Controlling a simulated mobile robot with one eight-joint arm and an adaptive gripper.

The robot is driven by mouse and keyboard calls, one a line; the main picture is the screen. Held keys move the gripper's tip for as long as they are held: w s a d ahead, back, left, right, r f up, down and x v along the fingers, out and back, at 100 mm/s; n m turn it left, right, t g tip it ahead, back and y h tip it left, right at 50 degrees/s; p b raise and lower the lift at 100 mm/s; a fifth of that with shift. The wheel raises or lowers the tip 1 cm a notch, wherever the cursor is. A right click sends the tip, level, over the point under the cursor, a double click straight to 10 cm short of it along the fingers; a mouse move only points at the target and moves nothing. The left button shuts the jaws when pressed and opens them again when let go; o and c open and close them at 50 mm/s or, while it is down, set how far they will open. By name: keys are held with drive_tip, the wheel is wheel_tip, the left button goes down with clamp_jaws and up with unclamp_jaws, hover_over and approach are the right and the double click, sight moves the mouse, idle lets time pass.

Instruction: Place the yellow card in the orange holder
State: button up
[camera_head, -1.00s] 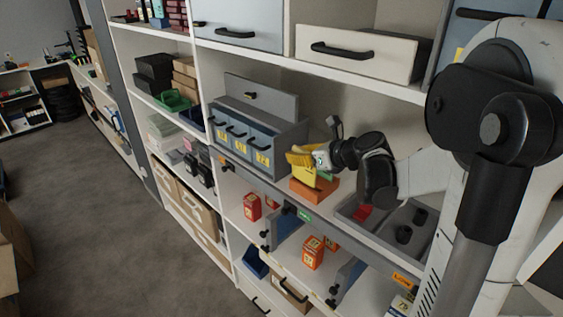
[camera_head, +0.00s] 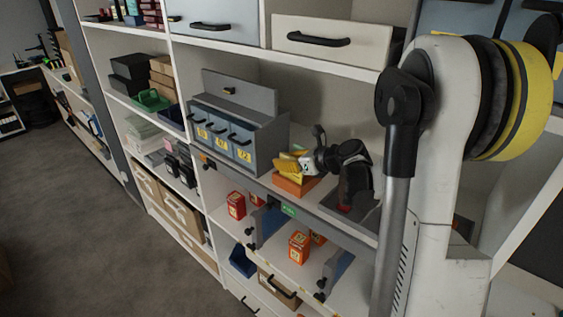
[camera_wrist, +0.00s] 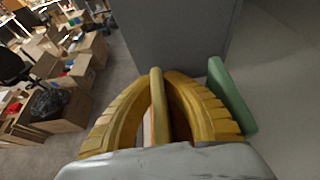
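My gripper (camera_head: 289,164) has yellow fingers and is at the orange holder (camera_head: 296,187), which sits on the shelf beside the grey drawer unit. In the wrist view the fingers (camera_wrist: 160,76) close on both sides of the thin yellow card (camera_wrist: 157,100), which is seen edge-on. The card is upright between them. A green card (camera_wrist: 229,95) stands just right of the fingers in the wrist view. The card's lower edge is hidden, so I cannot tell how deep it sits in the holder.
The grey drawer unit (camera_head: 264,132) with yellow labels stands close to the left of the holder. A grey tray (camera_head: 366,214) lies to the right, partly behind my arm. Red boxes (camera_head: 236,205) and orange boxes (camera_head: 299,246) stand on the shelf below.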

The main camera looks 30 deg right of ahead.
drive_tip(key=shift+o, duration=1.4)
drive_tip(key=shift+r, duration=0.25)
drive_tip(key=p+v, duration=0.2)
drive_tip(key=v, duration=1)
drive_tip(key=shift+f, duration=0.1)
